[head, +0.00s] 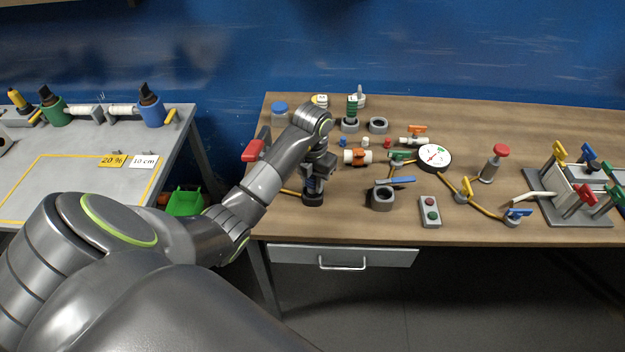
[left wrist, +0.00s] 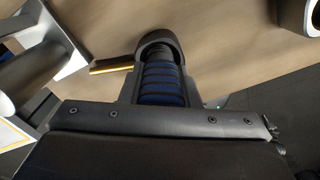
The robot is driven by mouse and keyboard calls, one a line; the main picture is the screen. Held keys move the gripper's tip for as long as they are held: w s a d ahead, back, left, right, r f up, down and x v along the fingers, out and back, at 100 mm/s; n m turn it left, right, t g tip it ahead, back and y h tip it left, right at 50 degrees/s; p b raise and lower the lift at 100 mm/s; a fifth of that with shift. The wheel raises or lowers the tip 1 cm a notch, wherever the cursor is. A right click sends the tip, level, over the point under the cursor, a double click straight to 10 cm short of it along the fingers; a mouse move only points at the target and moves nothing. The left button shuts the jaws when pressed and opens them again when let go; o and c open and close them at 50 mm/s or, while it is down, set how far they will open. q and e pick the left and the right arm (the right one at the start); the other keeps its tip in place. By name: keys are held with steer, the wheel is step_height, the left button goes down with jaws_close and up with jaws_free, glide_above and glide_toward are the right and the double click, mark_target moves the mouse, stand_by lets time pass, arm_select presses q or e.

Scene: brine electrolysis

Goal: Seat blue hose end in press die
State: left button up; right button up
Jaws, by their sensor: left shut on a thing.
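My left gripper (head: 318,172) points down over the left part of the wooden bench. It is shut on the dark-blue ribbed hose end (left wrist: 162,86), which shows between its fingers in the left wrist view. The hose end stands roughly upright, with its lower end at a dark round cup (head: 313,199), which looks like the press die. The cup's rim (left wrist: 157,36) surrounds that end in the left wrist view. I cannot tell how deep it sits. My right gripper is out of view.
A grey ring holder with a blue lever (head: 383,198) stands just right of the cup. A red-handled lever (head: 253,150) is left of my gripper. A two-button box (head: 430,212), gauge (head: 434,157) and yellow hose (head: 485,211) lie further right. The front edge is close.

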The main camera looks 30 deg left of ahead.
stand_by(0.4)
arm_select(q)
steer(key=o, duration=1.1)
steer(key=shift+r, duration=0.1)
